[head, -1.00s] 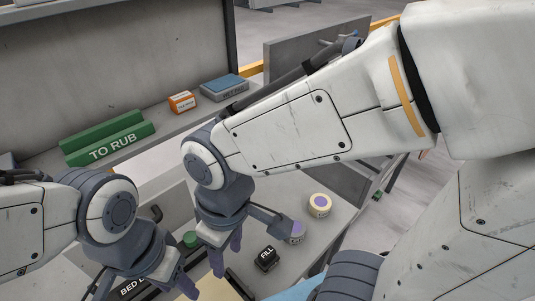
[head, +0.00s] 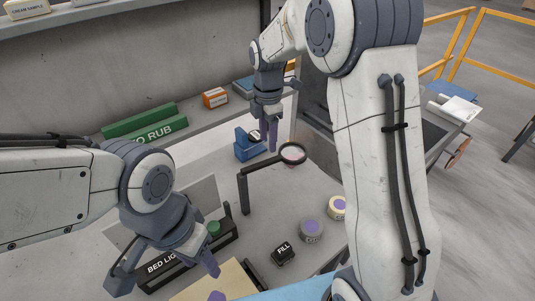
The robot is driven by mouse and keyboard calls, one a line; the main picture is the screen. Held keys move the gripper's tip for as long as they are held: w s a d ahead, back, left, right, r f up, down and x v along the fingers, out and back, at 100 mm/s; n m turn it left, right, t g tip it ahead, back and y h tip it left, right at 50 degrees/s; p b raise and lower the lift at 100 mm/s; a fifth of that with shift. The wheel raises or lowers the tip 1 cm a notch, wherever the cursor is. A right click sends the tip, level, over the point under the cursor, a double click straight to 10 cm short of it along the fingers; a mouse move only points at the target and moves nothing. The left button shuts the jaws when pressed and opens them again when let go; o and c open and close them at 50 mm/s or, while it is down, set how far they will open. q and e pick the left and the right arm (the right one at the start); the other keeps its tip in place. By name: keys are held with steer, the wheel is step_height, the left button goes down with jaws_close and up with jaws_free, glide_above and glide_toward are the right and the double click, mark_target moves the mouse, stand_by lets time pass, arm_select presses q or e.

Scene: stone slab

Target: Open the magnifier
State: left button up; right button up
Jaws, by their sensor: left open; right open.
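The magnifier is a black jointed arm with a round, dark-rimmed lens (head: 292,153) at its right end. Its arm (head: 264,166) runs left from the lens to a dark upright (head: 243,192) on the grey slab. My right gripper (head: 267,133) is open, fingers pointing down, just above and left of the lens in the picture. I cannot tell whether it touches the magnifier; no thing shows between its fingers. My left gripper (head: 167,278) is open and empty at the lower left, by the box lettered BED LIGHT (head: 185,258).
A blue block (head: 248,147) stands behind the magnifier. A black FILL block (head: 283,252) and two round tins (head: 311,231) (head: 338,208) sit on the slab at front right. Green TO RUB bars (head: 150,126) and an orange box (head: 215,98) line the back ledge.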

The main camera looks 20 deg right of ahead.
mark_target(268, 161)
step_height(268, 161, down, 7)
steer(key=shift+f+p, duration=0.15)
steer(key=shift+p, duration=0.6)
jaws_close()
stand_by(0.9)
